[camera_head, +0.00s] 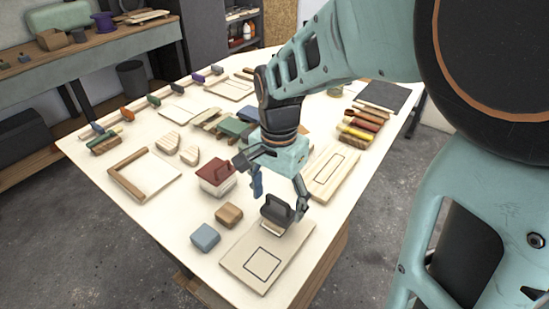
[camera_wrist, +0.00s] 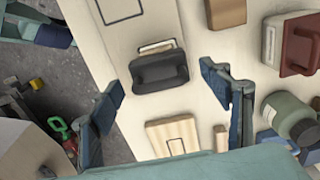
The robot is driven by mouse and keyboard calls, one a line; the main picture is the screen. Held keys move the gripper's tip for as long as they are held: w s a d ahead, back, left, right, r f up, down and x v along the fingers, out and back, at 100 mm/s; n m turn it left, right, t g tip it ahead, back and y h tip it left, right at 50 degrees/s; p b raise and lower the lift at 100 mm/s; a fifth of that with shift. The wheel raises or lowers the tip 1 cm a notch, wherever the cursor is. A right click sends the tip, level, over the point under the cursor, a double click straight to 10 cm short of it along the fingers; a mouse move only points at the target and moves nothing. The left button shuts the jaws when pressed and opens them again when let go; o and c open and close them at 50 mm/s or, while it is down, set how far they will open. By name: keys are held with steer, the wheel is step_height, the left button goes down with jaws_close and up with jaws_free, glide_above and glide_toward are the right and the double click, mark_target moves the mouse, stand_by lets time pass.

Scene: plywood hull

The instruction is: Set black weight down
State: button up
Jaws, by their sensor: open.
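The black weight (camera_head: 277,209), a dark block with a raised handle, stands upright at the far end of a pale board (camera_head: 236,262). The near end of this board has a black rectangle outline, which is bare. In the wrist view the weight (camera_wrist: 160,71) lies between the fingers, with a pale edge showing at its top side. My gripper (camera_head: 280,200) is open, its fingers to either side of the weight. In the wrist view my gripper (camera_wrist: 162,82) shows gaps between each finger and the weight. The underside of the weight is hidden.
A wooden block (camera_head: 229,214) and a blue-grey block (camera_head: 205,236) stand left of the board. A red-topped white container (camera_head: 214,178) is behind them. Another outlined board (camera_head: 332,172) lies to the right. A green bottle (camera_wrist: 289,114) shows beside the right finger.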

mark_target(278, 199)
step_height(278, 199, up, 10)
steer(key=shift+p, duration=0.4)
